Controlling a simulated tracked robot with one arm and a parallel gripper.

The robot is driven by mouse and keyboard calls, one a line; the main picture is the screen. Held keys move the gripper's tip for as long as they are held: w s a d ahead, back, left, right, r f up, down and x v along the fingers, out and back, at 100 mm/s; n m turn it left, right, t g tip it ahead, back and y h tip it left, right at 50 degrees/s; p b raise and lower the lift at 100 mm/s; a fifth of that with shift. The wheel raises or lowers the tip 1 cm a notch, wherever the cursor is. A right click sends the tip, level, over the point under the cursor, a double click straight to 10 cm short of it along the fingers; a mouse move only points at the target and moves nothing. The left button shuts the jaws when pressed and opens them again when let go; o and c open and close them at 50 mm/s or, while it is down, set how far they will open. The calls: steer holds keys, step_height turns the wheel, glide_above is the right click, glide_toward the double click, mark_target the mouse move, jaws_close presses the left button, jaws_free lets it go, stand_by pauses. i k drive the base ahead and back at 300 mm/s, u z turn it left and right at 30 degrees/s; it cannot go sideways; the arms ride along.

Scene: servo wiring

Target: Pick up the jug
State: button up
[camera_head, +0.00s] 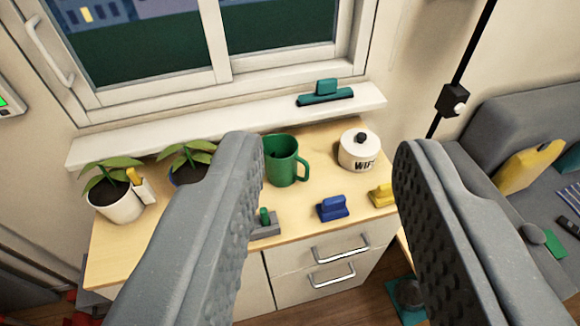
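The jug is most likely the green mug-shaped vessel (281,162) with a handle on its right side. It stands upright on the light wooden cabinet top (240,225), below the window sill. My gripper (330,155) is open, with its two grey textured fingers wide apart in the foreground. In the picture the jug shows between the fingers, beyond them and nearer the left one. Nothing is held. The left finger covers part of the cabinet top.
A white lidded WIFI pot (358,153) stands right of the jug. A blue block (332,208), a yellow block (382,195) and a grey-green item (265,224) lie in front. Potted plants (113,200) stand left. A white sill (220,125) runs behind; a teal object (325,94) rests on it.

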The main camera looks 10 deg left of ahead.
mark_target(281, 173)
steer(key=i, duration=0.9)
steer(key=u, duration=0.05)
